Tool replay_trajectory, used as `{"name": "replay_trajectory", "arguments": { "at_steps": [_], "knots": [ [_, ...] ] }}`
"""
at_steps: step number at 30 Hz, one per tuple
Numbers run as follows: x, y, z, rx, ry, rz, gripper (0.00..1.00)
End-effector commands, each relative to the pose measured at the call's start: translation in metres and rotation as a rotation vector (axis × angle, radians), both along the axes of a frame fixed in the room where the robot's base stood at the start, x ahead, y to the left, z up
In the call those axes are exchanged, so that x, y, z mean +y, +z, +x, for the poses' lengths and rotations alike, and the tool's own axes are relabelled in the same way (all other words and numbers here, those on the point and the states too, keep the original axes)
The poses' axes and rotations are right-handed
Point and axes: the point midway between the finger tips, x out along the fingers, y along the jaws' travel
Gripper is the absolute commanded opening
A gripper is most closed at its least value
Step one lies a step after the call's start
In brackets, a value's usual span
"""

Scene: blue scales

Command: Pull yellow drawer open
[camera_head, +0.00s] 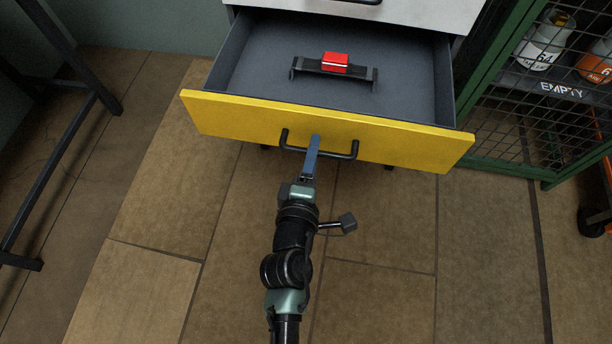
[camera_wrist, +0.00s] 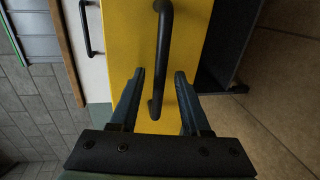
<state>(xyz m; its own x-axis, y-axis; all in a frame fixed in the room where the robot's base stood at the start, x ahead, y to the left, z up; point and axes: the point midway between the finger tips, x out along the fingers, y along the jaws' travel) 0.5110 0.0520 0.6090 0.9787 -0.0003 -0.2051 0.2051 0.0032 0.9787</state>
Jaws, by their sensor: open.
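The yellow drawer (camera_head: 225,115) stands pulled out from a white cabinet, with its grey inside showing in the head view. Its black bar handle (camera_head: 340,155) runs across the front. My gripper (camera_head: 314,141) is at the handle, near its middle in the head view. In the wrist view the yellow front (camera_wrist: 125,40) fills the centre, and the handle (camera_wrist: 163,50) reaches down between the fingers. My gripper (camera_wrist: 160,80) is open, with a finger on each side of the handle and visible gaps. Whether a fingertip touches the drawer front I cannot tell.
A black item with a red block (camera_head: 335,61) lies in the drawer. The white cabinet (camera_head: 420,14) is behind it. A green mesh cage (camera_head: 500,75) with bottles stands at the right. A black metal frame (camera_head: 75,150) is at the left. The tiled floor in front is clear.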

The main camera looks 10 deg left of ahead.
Motion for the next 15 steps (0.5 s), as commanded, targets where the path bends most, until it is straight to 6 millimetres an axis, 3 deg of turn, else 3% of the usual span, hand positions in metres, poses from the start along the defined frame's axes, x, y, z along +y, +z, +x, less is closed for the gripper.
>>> {"name": "replay_trajectory", "arguments": {
  "at_steps": [15],
  "knots": [
    [-0.001, 0.018, -0.091, 0.003, -0.002, 0.002, 0.47]
  ]
}}
